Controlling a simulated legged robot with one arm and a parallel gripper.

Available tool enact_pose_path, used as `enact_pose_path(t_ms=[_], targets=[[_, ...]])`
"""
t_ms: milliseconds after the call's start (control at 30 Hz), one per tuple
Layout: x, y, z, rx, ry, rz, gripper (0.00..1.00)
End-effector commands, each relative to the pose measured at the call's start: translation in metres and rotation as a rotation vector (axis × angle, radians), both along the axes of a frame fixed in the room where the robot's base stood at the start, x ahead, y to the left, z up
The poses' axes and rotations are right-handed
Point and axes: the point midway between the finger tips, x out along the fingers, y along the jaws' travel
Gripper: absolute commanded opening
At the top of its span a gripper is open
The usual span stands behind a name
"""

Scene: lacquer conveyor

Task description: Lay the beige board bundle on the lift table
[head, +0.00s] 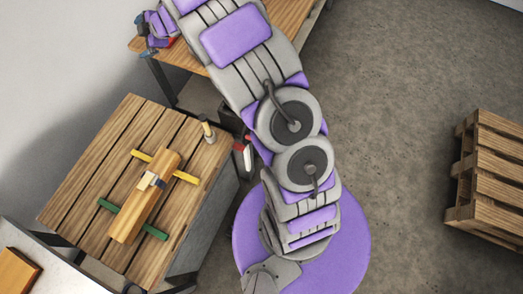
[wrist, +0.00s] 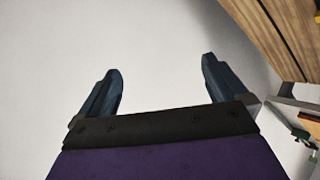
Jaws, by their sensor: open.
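A beige board bundle (head: 130,215) with a pale band round its middle lies on a yellow strip (head: 187,177) and a green strip (head: 107,205). These cross a slatted wooden top (head: 80,180) at the left of the head view. It may be the lift table; I cannot tell for sure. My gripper (head: 148,32) is small at the top left of the head view, well away from the bundle, over the near end of a wooden table. In the wrist view my gripper (wrist: 160,65) is open and empty, with a pale wall beyond the fingers.
A wooden table (head: 288,18) stands at the top. A beige block (head: 17,270) lies on a pale surface (head: 60,275) at the lower left. A small upright piece (head: 208,132) stands at the slatted top's corner. A wooden pallet stack (head: 490,180) is at right; floor between is clear.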

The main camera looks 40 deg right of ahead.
Motion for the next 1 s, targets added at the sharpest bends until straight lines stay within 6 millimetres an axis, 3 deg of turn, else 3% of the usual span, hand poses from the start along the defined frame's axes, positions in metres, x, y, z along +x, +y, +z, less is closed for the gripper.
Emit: enact_pose_path(t_ms=[33, 100, 267, 400, 533, 633, 767, 1000], targets=[[0.002, -0.018, 0.024, -0.021, -0.030, -0.095, 1.00], [0.000, -0.048, 0.053, -0.046, -0.061, -0.234, 1.00], [-0.031, -0.113, 0.104, -0.083, -0.073, -0.546, 1.00], [-0.086, -0.159, 0.128, -0.092, -0.019, -0.800, 1.00], [-0.155, -0.185, 0.135, -0.084, 0.084, -1.007, 1.00], [-0.215, -0.192, 0.131, -0.068, 0.199, -1.141, 1.00], [-0.298, -0.183, 0.118, -0.041, 0.388, -1.272, 1.00], [-0.454, -0.123, 0.087, 0.006, 0.814, -1.358, 1.00]])
